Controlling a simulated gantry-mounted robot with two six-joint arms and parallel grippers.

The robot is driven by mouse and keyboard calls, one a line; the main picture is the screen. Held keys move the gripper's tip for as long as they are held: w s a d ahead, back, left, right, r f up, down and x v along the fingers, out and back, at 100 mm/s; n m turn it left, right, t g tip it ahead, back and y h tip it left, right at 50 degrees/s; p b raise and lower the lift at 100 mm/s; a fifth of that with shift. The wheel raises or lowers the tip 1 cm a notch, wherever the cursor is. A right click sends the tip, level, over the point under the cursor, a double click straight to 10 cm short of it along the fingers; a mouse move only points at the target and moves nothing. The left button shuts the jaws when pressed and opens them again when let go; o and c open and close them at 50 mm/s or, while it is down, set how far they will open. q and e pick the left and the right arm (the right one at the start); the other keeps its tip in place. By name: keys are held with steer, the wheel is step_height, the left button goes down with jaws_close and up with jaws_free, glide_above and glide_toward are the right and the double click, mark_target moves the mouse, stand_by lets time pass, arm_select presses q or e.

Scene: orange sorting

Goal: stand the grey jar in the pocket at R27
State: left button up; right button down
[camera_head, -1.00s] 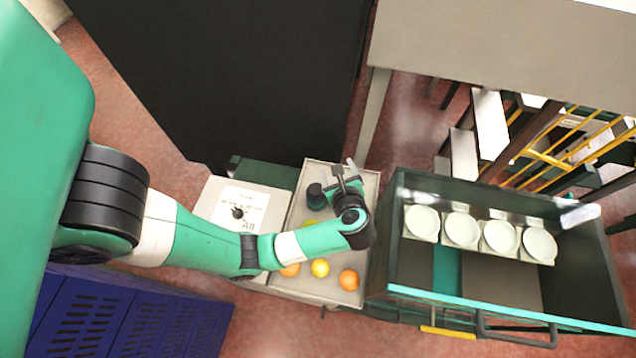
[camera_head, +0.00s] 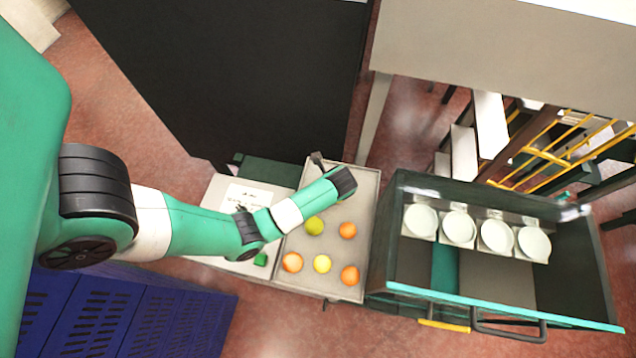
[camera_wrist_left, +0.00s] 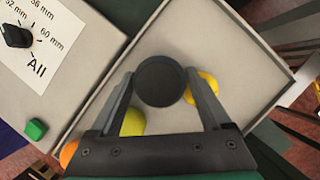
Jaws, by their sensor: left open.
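The grey jar (camera_wrist_left: 160,82) shows in the left wrist view as a dark round top over the pale tray. My left gripper (camera_wrist_left: 159,88) is open, with one finger on each side of the jar in that view. I cannot tell whether the fingers are level with the jar or still above it. In the head view my forearm and wrist hide the jar and most of the gripper. My right gripper is not in view. I cannot make out any pocket marked R27.
The pale tray (camera_head: 365,200) holds several oranges and yellow-green fruits (camera_head: 314,226). A panel with a dial (camera_wrist_left: 17,36) and a green button (camera_wrist_left: 36,129) adjoins it. Right of it stands an open dark green drawer (camera_head: 383,245) with several white round dishes (camera_head: 422,217).

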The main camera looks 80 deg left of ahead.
arm_select(q)
steer(key=x, duration=0.4)
steer(key=shift+d+f+b, duration=0.25)
steer(key=shift+b, duration=0.15)
steer(key=shift+a+f, duration=0.2)
steer(key=shift+f, duration=0.25)
steer(key=shift+c, duration=0.2)
jaws_close()
steer(key=shift+s+d+r+p, duration=0.1)
steer(key=shift+r+p, duration=0.2)
steer(key=shift+r, duration=0.8)
steer(key=shift+s+d+r+p, duration=0.15)
steer(key=shift+r+p, duration=0.15)
steer(key=shift+r, duration=0.85)
steer(key=s+d+r+p, duration=0.8)
steer(key=d+r, duration=0.2)
steer(key=shift+d+r+p, duration=0.2)
steer(key=shift+d+p, duration=0.1)
